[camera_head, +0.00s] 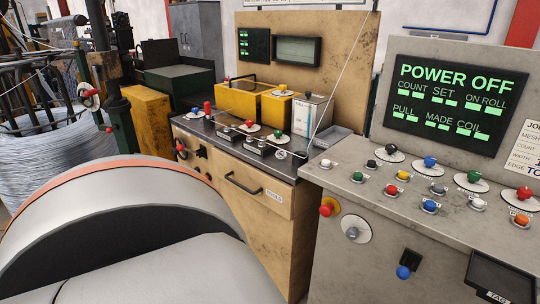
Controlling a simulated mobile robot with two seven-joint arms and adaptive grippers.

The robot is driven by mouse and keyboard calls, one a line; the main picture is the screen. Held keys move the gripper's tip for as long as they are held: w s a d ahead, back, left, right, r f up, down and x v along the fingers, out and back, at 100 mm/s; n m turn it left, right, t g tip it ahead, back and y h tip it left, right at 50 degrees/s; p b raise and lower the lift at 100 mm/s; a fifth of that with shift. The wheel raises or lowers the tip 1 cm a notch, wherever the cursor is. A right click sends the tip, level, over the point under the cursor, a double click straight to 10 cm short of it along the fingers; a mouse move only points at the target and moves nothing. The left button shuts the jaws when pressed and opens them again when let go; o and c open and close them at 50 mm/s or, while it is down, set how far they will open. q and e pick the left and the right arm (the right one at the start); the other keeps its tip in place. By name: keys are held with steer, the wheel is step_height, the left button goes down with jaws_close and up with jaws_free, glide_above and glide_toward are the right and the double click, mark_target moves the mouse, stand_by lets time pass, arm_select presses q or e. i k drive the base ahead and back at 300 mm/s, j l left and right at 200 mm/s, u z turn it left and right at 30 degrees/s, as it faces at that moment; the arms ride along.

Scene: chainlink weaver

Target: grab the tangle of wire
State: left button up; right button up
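Neither of my grippers is in view. I cannot make out a separate loose tangle of wire with certainty. A large mass of grey wire (45,160) is wound in a thick coil at the left edge, partly hidden behind the big pale rounded shape in the foreground. A thin wire (345,68) runs slantwise from the top down toward the tool bench. A small pale loop (283,155) shows near the bench's front right edge; it is too small to tell what it is.
A tool bench (262,190) with a drawer, yellow boxes (238,98) and several knobs stands in the middle. A grey control panel (345,175) at the right has buttons and a screen (450,95) reading "POWER OFF". A yellow block (148,118) stands at the left.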

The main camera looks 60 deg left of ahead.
mark_target(285, 154)
steer(key=u, duration=1.85)
steer(key=i+j+z, duration=0.1)
steer(key=z, duration=0.75)
steer(key=i+j+z, duration=0.1)
steer(key=j+z, duration=0.25)
steer(key=i+j+z, duration=0.1)
steer(key=j+z, duration=0.2)
steer(key=j, duration=0.2)
steer(key=j+z, duration=0.2)
steer(key=j, duration=0.75)
